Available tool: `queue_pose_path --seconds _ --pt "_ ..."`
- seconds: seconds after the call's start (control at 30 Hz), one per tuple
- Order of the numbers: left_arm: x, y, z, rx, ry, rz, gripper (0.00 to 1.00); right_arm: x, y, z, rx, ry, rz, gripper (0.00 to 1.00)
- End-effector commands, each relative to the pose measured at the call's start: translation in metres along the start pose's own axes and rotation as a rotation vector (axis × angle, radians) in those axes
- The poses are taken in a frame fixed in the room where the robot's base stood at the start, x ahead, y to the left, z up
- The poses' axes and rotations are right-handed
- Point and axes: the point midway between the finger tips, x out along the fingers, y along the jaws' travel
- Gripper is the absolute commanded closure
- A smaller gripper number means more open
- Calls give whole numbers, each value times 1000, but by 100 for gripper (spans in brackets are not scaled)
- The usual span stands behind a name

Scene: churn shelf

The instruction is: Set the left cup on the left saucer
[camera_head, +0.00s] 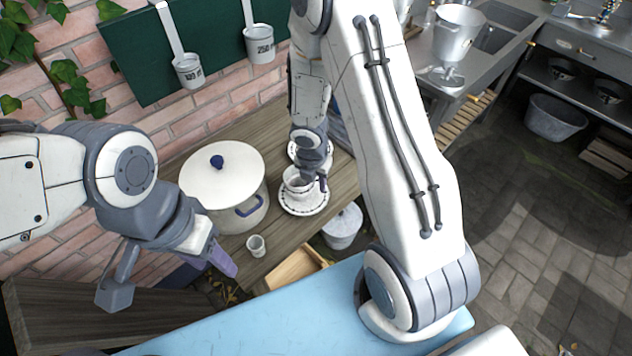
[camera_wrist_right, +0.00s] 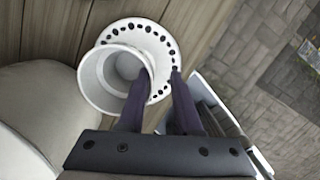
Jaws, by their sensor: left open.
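A white cup (camera_head: 296,184) is over the nearer white dotted saucer (camera_head: 303,207) on the wooden counter. It looks upright and seems to stand on the saucer. In the right wrist view the cup (camera_wrist_right: 98,84) shows its open mouth, with the saucer (camera_wrist_right: 140,30) behind it. My right gripper (camera_wrist_right: 160,74) is at the cup's rim, its fingers apart with a gap between them. One finger overlaps the cup and the other is over the saucer. My left gripper (camera_head: 172,279) is open and empty, left of the counter.
A large cream pot (camera_head: 222,178) with a lid stands left of the cup. A small beaker (camera_head: 256,246) is near the counter's front edge. A lidded pail (camera_head: 343,226) is right of the counter. Measuring cups (camera_head: 188,70) hang on the green board behind.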

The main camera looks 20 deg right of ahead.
Motion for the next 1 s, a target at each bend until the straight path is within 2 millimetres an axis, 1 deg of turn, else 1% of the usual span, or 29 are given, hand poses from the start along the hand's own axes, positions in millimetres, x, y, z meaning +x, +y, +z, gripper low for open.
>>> queue_pose_path --seconds 0.03,0.4,0.5,0.6,0.77,0.87,0.97,1.0 --pt "-10 1 0 0 0 0 50 -12 0 1 0 -1 1 67" --pt "-64 5 -4 -3 0 0 50 -87 0 1 0 -2 1 67" --pt "-74 5 -4 -3 0 0 50 -102 0 1 -1 -2 2 67" --pt "-80 6 -4 -3 0 0 50 -112 0 1 -1 -1 1 67" --pt "-83 6 -4 -2 0 0 50 -125 2 -2 30 -6 1 67" --pt "-82 6 -4 -2 0 0 50 -149 10 -12 165 -24 8 67" --pt "-82 6 -4 -2 0 0 50 -191 17 -36 425 -34 23 67" --pt "-82 6 -4 -2 0 0 50 -209 18 -51 550 -29 30 67"
